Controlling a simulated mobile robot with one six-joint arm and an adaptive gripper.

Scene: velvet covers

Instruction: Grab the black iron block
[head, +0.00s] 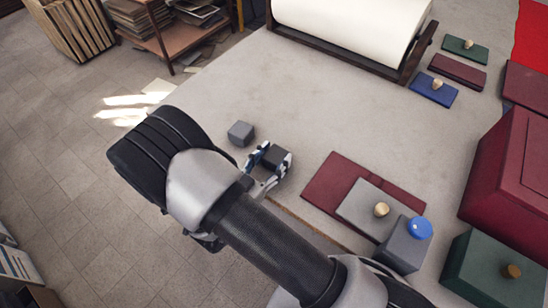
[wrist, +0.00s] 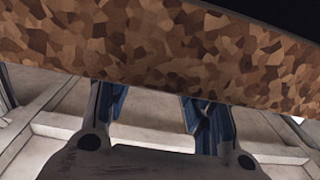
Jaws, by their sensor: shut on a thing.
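The black iron block (head: 277,155) is a small dark cube in the head view, between the fingers of my gripper (head: 270,161). My gripper is shut on it, with a finger on each side, over the pale table top. I cannot tell whether the block touches the table. The wrist view shows my blue-padded fingers (wrist: 157,112) below a wide, brown mottled surface that fills the upper part. I cannot tell what that surface belongs to. The fingers partly hide the block.
A grey cube (head: 241,133) stands just left of my gripper. A dark red board (head: 325,180), a grey cover with a knob (head: 362,203) and a grey block with a blue top (head: 402,248) lie to the right. A white roll (head: 350,25) stands behind. The table's middle is clear.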

